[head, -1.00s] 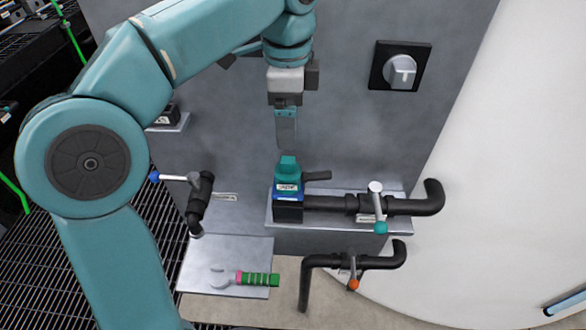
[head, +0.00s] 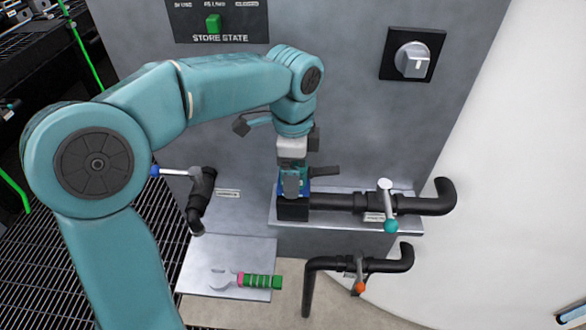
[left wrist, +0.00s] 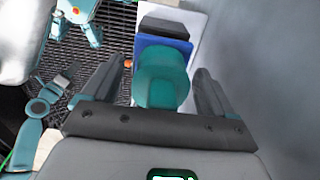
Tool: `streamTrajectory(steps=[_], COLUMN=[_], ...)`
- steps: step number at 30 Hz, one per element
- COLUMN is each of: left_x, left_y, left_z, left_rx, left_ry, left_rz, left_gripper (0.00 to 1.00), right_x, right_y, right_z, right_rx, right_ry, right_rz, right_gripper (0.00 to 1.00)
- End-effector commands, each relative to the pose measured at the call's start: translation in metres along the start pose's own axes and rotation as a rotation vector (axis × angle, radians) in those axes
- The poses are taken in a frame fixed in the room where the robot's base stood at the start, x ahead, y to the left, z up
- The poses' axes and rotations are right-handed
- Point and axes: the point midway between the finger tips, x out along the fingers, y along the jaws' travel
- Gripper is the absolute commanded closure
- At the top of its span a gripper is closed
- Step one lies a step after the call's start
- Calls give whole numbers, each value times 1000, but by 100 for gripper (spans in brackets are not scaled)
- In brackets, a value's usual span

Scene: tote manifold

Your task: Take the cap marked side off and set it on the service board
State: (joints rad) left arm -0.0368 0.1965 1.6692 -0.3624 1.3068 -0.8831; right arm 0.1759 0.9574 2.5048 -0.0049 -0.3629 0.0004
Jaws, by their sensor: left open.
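The teal cap (left wrist: 162,78) sits on a blue and black block (left wrist: 178,28) at the left end of a black pipe. In the left wrist view it lies between my left gripper's (left wrist: 158,85) two dark fingers, with gaps at both sides. The left gripper (head: 293,182) points down over the block (head: 293,209) in the head view and hides most of the cap; no marking on it is readable. The flat metal service board (head: 205,258) is at the lower left and holds a wrench with a green and pink handle (head: 260,281). My right gripper is not in view.
A valve with a teal-tipped lever (head: 388,207) is on the pipe to the right. Below is a pipe with an orange-tipped lever (head: 359,275). A blue-tipped lever valve (head: 201,190) stands above the board. A grey knob (head: 414,60) is on the panel.

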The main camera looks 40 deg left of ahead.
Motion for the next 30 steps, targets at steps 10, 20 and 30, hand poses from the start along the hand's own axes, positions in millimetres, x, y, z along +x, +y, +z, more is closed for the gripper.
streamTrajectory(steps=[10, 20, 30], left_x=[0, -3, -55], left_y=[0, 0, -1], left_z=[0, 0, -1], left_rx=[0, 0, 0], left_ry=[0, 1, 3], left_rz=[0, -1, -5], left_gripper=[68, 73, 73], right_x=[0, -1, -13], right_y=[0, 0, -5], right_z=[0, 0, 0], right_rx=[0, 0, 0], right_ry=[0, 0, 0], right_rz=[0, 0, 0], right_gripper=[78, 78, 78])
